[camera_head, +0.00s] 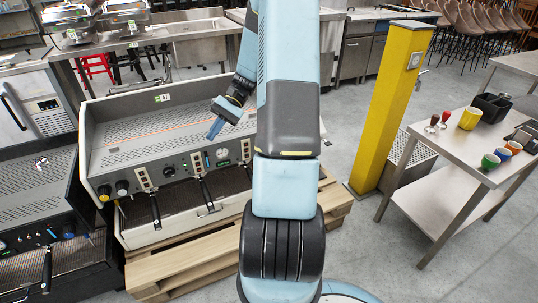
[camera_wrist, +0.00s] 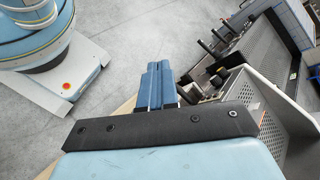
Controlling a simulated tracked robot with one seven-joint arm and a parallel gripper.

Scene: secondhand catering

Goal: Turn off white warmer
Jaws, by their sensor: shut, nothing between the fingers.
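The white coffee machine (camera_head: 106,112) stands on a wooden pallet at centre left in the head view. My arm hides the panel's right end.
A black coffee machine (camera_head: 38,210) stands close on the left. A yellow post (camera_head: 392,110) and a steel table (camera_head: 450,145) with cups are on the right. Grey floor is open between the pallet (camera_head: 180,265) and the post.

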